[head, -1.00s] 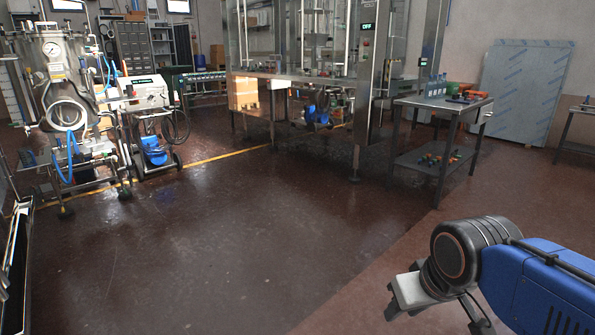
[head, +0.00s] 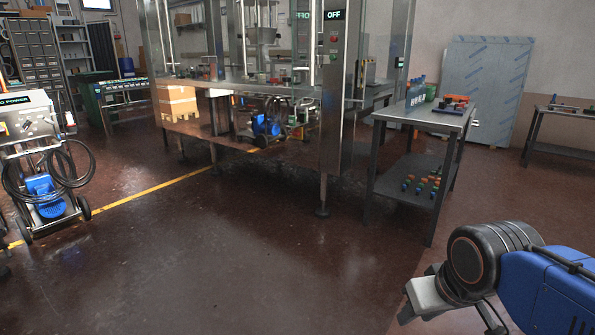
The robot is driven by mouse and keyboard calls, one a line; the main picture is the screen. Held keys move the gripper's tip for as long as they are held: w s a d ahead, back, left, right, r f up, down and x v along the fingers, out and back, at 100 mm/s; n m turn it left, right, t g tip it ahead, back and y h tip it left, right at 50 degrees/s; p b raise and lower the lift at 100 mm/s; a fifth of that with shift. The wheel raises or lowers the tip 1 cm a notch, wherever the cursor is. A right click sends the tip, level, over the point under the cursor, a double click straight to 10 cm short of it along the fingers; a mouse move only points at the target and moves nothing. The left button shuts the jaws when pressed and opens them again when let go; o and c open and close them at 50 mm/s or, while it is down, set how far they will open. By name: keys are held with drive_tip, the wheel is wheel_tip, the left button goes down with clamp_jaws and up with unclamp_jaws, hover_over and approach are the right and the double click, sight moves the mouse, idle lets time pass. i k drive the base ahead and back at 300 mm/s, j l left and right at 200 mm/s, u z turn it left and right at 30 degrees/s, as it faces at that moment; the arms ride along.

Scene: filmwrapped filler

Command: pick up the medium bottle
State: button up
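No bottle can be picked out for certain as the medium one. Small bottle-like items (head: 416,101) stand in a group at the back left of the steel table (head: 424,116) on the right. They are too small to compare in size. My gripper (head: 424,298) is at the lower right, in front of the blue arm link, well short of the table. It is over open floor and nothing shows in it. Its fingers are not clear enough to tell whether they are open or shut.
Orange and green parts (head: 421,184) lie on the table's lower shelf. A glass-walled filling machine (head: 332,120) stands left of the table, with a leg on the floor. A wheeled machine (head: 40,170) with hoses is at far left. The middle floor is clear.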

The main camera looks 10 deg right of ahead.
sight(411, 92)
drive_tip(key=i+z, duration=0.2)
drive_tip(key=i, duration=0.5)
drive_tip(key=i+z, duration=0.15)
drive_tip(key=i, duration=0.5)
drive_tip(key=i+j+z, duration=0.2)
drive_tip(key=i, duration=0.5)
